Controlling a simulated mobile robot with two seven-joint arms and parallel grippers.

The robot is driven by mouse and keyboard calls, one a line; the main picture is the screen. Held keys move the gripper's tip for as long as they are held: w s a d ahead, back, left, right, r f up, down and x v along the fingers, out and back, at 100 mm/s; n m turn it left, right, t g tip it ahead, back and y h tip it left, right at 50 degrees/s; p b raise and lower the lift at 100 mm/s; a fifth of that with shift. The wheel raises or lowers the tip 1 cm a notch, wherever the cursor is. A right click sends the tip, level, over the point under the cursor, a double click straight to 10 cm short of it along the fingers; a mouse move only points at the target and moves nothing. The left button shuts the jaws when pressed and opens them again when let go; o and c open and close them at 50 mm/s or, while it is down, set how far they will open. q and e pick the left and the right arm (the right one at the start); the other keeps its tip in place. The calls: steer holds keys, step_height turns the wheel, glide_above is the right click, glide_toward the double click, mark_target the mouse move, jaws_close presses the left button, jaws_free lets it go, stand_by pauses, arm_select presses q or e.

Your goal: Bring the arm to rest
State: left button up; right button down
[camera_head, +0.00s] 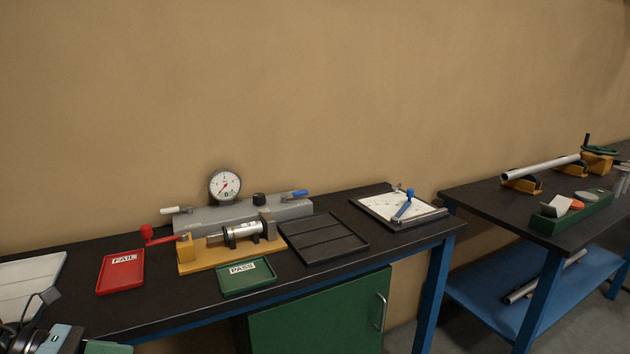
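At the bottom left corner a dark mechanical part with grey-teal and green pieces (62,338) is cut off by the picture edge. It looks like part of my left arm, at the front edge of the black bench (180,309). Its fingers cannot be made out clearly, so I cannot tell if the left gripper is open or holds anything. My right arm and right gripper are not in view.
The bench holds a red FAIL tray (121,280), a green PASS tray (246,286), a yellow fixture with a metal cylinder (240,231), a gauge (225,186), an empty dark divided tray (325,238) and a clipboard (378,206). A second bench (480,204) stands right, beyond a gap.

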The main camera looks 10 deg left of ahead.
arm_select(q)
steer(key=s+d+f+n+t+y+p, duration=0.1)
steer(key=s+f+n+t+y, duration=0.4)
steer(key=f+n, duration=0.6)
steer(key=s+f+n+t+y+p, duration=0.15)
steer(key=s+f+n, duration=0.5)
steer(key=n, duration=0.85)
steer(key=s+d+f+n+g+y, duration=0.1)
steer(key=s+d+f+n+g, duration=0.1)
steer(key=s+d+f+n, duration=0.3)
steer(key=s+d+f+n+g+y+p, duration=0.1)
steer(key=s+d+f+n, duration=0.4)
steer(key=d+n, duration=0.5)
steer(key=s+d+g, duration=0.1)
steer(key=s+d, duration=0.1)
steer(key=d, duration=0.1)
steer(key=shift+s+f+n+p, duration=0.15)
steer(key=shift+s+n+p, duration=0.15)
steer(key=shift+s+n, duration=0.1)
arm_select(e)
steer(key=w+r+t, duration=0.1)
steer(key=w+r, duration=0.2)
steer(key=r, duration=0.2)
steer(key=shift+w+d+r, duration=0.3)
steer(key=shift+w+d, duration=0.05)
arm_select(q)
steer(key=shift+a+y, duration=0.1)
steer(key=shift+y, duration=0.15)
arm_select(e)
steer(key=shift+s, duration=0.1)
